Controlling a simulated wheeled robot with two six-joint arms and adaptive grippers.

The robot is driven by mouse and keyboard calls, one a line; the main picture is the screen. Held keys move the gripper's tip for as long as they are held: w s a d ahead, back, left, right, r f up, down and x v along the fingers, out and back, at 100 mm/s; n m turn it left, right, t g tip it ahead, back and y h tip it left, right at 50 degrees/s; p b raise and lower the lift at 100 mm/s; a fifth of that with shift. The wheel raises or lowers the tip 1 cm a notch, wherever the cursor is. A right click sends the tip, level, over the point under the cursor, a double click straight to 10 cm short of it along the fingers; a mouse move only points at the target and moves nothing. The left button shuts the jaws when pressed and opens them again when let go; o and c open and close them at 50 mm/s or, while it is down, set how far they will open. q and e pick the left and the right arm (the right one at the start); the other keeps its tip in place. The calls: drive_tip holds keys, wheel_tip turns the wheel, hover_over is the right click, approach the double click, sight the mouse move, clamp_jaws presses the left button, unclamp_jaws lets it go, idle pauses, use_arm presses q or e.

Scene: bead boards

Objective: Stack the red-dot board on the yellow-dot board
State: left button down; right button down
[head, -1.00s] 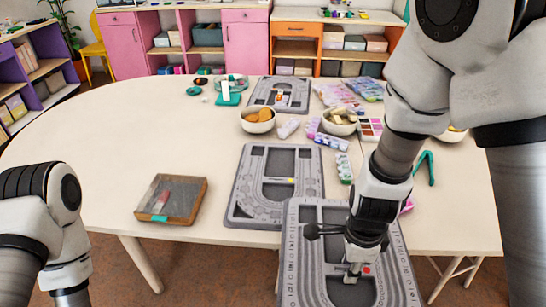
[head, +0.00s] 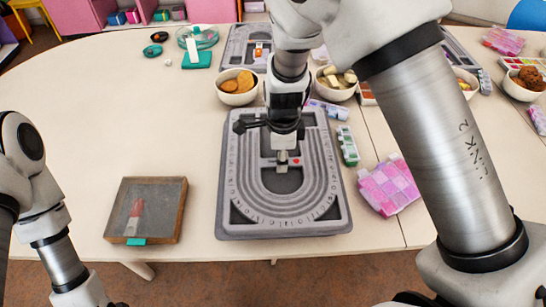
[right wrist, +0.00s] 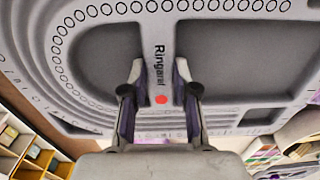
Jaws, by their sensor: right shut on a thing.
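The red-dot board (head: 325,205) is a grey bead board with curved grooves, lying roughly flat in the middle of the head view. My right gripper (head: 282,166) is shut on its middle bar, beside the red dot. In the right wrist view, the fingers (right wrist: 160,80) straddle this bar between two hollows of the red-dot board (right wrist: 110,60). The yellow dot is not in sight; the red-dot board covers the place where the yellow-dot board lay. I cannot tell whether the two touch. Only a dark sliver of my left gripper (head: 118,304) shows at the bottom edge.
A wooden framed tray (head: 183,210) lies to the left. A pink bead box (head: 388,187) and a green-lidded box (head: 347,146) are close on the right. Bowls (head: 237,98) and another grey board (head: 237,50) stand behind.

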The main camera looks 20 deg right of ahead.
sight(274, 161)
drive_tip(key=shift+w+a+f, duration=0.1)
drive_tip(key=shift+w+a, duration=0.2)
drive_tip(key=shift+w, duration=0.3)
drive_tip(key=shift+w+a+f, duration=0.1)
drive_tip(key=shift+w+a, duration=0.15)
drive_tip(key=shift+w, duration=0.35)
wheel_tip(274, 161, down, 3)
drive_tip(key=shift+f, duration=0.1)
drive_tip(key=c, duration=1.2)
unclamp_jaws()
drive_tip(key=shift+f, duration=0.1)
drive_tip(key=o, duration=0.3)
wheel_tip(274, 161, up, 12)
drive_tip(key=shift+r, duration=0.15)
